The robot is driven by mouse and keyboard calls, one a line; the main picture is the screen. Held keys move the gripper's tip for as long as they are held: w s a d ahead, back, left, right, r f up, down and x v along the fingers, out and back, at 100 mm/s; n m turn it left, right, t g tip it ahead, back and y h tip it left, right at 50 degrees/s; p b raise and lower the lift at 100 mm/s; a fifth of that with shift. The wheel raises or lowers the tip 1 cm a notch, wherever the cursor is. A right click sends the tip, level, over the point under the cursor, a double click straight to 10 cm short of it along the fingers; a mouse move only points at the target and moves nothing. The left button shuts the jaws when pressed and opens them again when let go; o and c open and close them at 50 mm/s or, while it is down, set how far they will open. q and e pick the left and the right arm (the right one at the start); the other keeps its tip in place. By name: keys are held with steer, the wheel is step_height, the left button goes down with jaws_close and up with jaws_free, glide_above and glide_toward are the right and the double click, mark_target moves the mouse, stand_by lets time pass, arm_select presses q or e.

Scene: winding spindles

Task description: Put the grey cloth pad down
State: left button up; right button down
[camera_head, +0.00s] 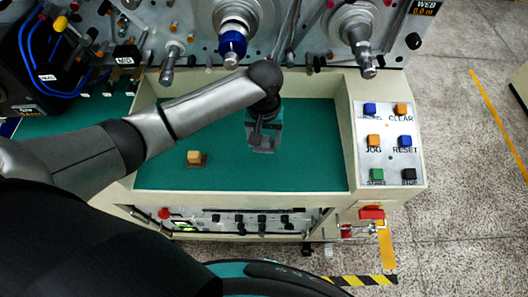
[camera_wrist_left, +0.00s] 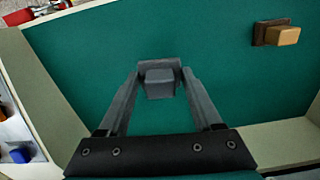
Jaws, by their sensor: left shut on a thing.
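My left gripper (camera_head: 262,138) reaches in over the green-floored tray (camera_head: 310,165) and points down. In the left wrist view the two fingers of my left gripper (camera_wrist_left: 159,80) are closed on the grey cloth pad (camera_wrist_left: 159,84), a small grey block with a flat grey part behind it. In the head view the pad is mostly hidden among the fingers. I cannot tell whether the pad touches the green floor or hangs just above it. My right gripper is in neither view.
A tan block on a brown base (camera_head: 195,158) sits on the green floor to the left, apart from my gripper. A button panel (camera_head: 388,142) is to the right. Spindles (camera_head: 232,45) stick out behind the tray. The green floor right of my gripper is clear.

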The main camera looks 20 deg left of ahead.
mark_target(264, 159)
arm_select(q)
step_height(264, 159, down, 6)
steer(key=shift+r+b, duration=0.25)
steer(key=shift+b, duration=0.15)
steer(key=shift+f+p, duration=0.2)
steer(key=shift+p, duration=0.2)
steer(key=shift+f, duration=0.35)
steer(key=o, duration=1.2)
steer(key=shift+f, duration=0.1)
steer(key=shift+f+b, duration=0.1)
steer(key=shift+b, duration=0.55)
steer(key=r, duration=0.5)
steer(key=r+p, duration=0.1)
steer(key=r, duration=0.9)
steer(key=shift+s+d+r+p, duration=0.15)
steer(key=shift+d+p, duration=0.1)
steer(key=shift+p, duration=0.15)
